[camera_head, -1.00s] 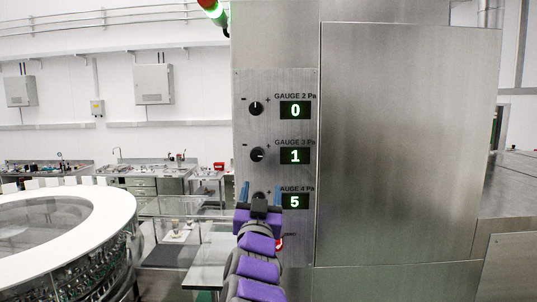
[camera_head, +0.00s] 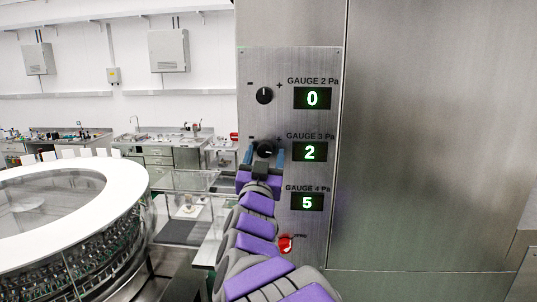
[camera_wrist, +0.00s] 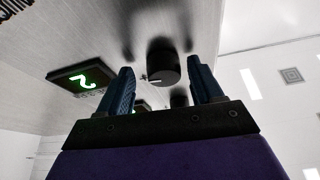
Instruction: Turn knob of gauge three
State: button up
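The gauge three knob (camera_head: 265,148) is a round black knob on the steel panel, left of the gauge three display (camera_head: 310,152), which reads 2. My gripper (camera_head: 265,158) is at this knob, with its blue fingers apart, one on each side in the head view. In the wrist view my gripper (camera_wrist: 159,88) is open, and a black knob (camera_wrist: 163,68) with a white mark stands between and beyond the fingertips. Whether the fingers touch the knob cannot be told. My gripper and arm hide the gauge four knob in the head view.
The gauge two knob (camera_head: 264,95) is above, with its display (camera_head: 312,98) reading 0. The gauge four display (camera_head: 307,202) reads 5. A red switch (camera_head: 286,243) sits low on the panel. A round washer table (camera_head: 130,185) with a white rim stands at left.

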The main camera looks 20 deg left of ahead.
jog(key=shift+a+f, duration=0.15)
jog(key=shift+a, duration=0.35)
jog(key=shift+s+a, duration=0.1)
jog(key=shift+a, duration=0.2)
jog(key=shift+c, duration=1.1)
jog(key=shift+d, duration=0.8)
jog(key=c, duration=0.4)
jog(key=shift+a, duration=0.25)
jog(key=c, duration=0.4)
jog(key=shift+d+n+y, duration=0.25)
jog(key=shift+n+y, duration=0.35)
jog(key=shift+n, duration=0.6)
jog(key=shift+c, duration=0.2)
jog(key=shift+n+g+y+b, duration=0.5)
jog(key=shift+n+y+b, duration=0.45)
jog(key=shift+n, duration=1.05)
